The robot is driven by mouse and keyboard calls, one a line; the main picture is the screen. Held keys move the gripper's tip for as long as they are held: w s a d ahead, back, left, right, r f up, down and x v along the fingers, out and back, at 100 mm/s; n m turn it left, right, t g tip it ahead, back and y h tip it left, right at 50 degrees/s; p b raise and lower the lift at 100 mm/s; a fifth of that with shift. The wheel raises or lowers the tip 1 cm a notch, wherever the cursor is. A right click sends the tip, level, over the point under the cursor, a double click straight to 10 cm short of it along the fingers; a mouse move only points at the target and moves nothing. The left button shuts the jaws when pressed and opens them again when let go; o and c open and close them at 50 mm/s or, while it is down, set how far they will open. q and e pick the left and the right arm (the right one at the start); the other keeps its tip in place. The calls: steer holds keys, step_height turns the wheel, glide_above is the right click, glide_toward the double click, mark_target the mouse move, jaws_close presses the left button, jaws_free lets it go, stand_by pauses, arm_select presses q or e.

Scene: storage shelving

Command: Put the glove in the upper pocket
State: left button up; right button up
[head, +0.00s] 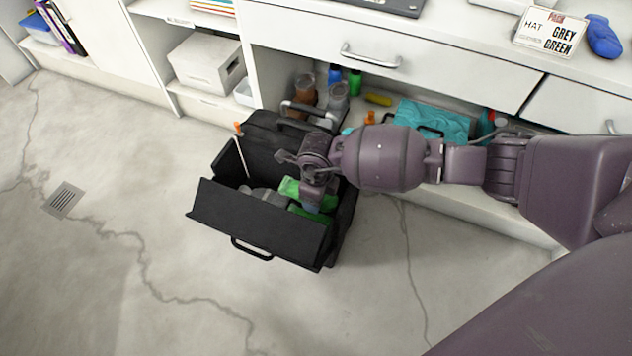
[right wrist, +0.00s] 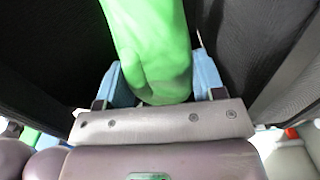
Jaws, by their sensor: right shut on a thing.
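The green glove (right wrist: 152,45) is between the blue-padded fingers of my right gripper (right wrist: 160,80), which is shut on it. Dark walls stand on both sides of it in the right wrist view. In the head view my right gripper (head: 313,203) is down inside an open black bag (head: 262,228) on the floor. Green fabric (head: 290,188) shows beside the gripper there, partly hidden by it. I cannot tell which pocket of the bag the glove is over or in. My left gripper is not in view.
A thin rod with an orange tip (head: 241,150) stands up in the bag. Behind is an open shelf with bottles (head: 305,90) and a teal cloth bag (head: 432,118). The floor at left is clear.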

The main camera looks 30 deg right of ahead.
steer(key=shift+f, duration=4.8)
steer(key=o, duration=1)
